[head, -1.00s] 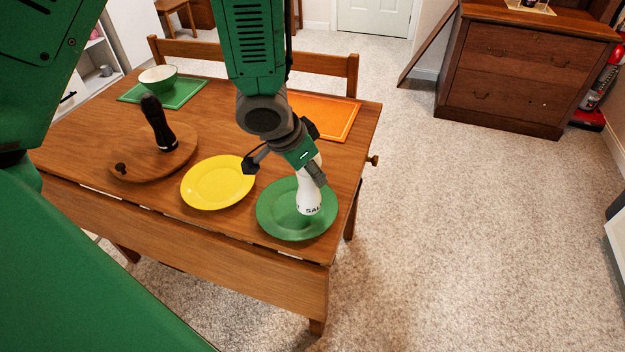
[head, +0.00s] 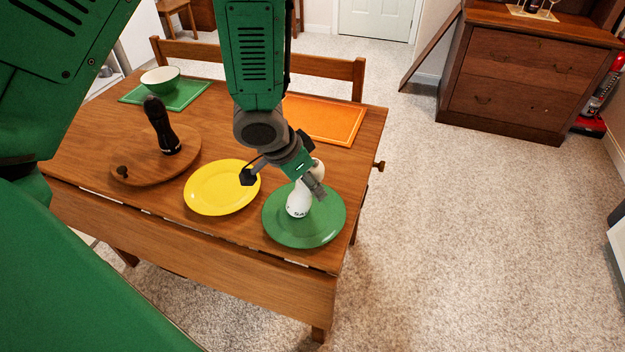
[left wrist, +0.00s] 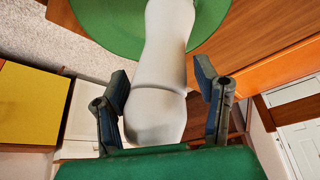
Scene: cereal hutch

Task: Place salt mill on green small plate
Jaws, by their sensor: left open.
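The white salt mill (head: 298,202) is over the green small plate (head: 325,225), with its lower end at or on the plate's surface. It looks tilted, its upper end leaning to the right. My left gripper (head: 284,182) is at the mill's upper part, fingers spread. In the left wrist view the open fingers (left wrist: 160,85) stand on either side of the mill (left wrist: 163,75), with visible gaps. The green plate (left wrist: 105,25) lies beyond it. My right gripper is out of view.
A yellow plate (head: 222,187) lies just left of the green plate. A dark mill (head: 162,128) stands on a round wooden board (head: 140,170). A bowl (head: 160,77) on a green mat (head: 195,94) and an orange mat (head: 335,122) are farther back. The table edge is close to the green plate.

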